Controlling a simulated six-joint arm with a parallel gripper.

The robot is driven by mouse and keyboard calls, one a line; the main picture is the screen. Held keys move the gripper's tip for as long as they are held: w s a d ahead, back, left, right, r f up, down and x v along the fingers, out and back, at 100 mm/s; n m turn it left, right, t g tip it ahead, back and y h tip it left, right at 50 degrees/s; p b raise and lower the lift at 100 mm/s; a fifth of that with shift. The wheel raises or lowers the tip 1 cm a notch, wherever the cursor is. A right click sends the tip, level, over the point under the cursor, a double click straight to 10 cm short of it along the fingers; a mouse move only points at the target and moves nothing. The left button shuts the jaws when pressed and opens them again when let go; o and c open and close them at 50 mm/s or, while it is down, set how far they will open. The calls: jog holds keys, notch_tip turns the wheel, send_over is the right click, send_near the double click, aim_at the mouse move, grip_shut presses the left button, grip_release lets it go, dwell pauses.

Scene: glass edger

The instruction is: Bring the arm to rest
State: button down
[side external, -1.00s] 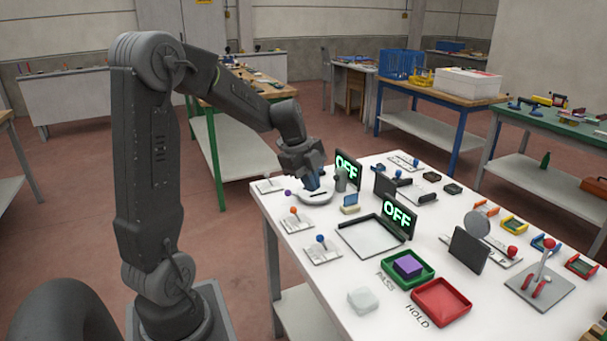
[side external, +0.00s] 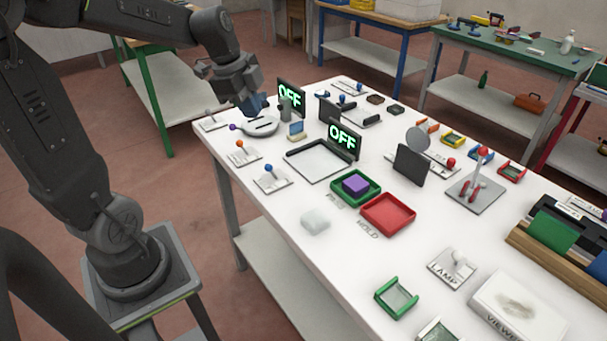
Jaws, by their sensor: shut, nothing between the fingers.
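My dark grey arm reaches in from the left. My gripper (side external: 254,104) points down above the far left part of the white table (side external: 265,225), just over a round pale grey device (side external: 262,127) with a dark slot. The gripper is shut and holds nothing. Whether its tips touch the device is hard to tell at this size.
Two displays (side external: 291,97) (side external: 345,139) read OFF. Near the gripper are a small lever plate with an orange knob (side external: 241,148) and a yellow-and-blue block (side external: 296,131). A purple block (side external: 355,184) lies in the green tray (side external: 337,197); the red tray (side external: 388,214) is empty.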

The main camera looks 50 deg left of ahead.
jog(key=s+d+r+n+t+y, duration=0.1)
jog(key=s+d+r+n+t, duration=0.1)
jog(key=s+d+n, duration=0.9)
jog(key=shift+s+d, duration=0.15)
jog(key=shift+d, duration=1.35)
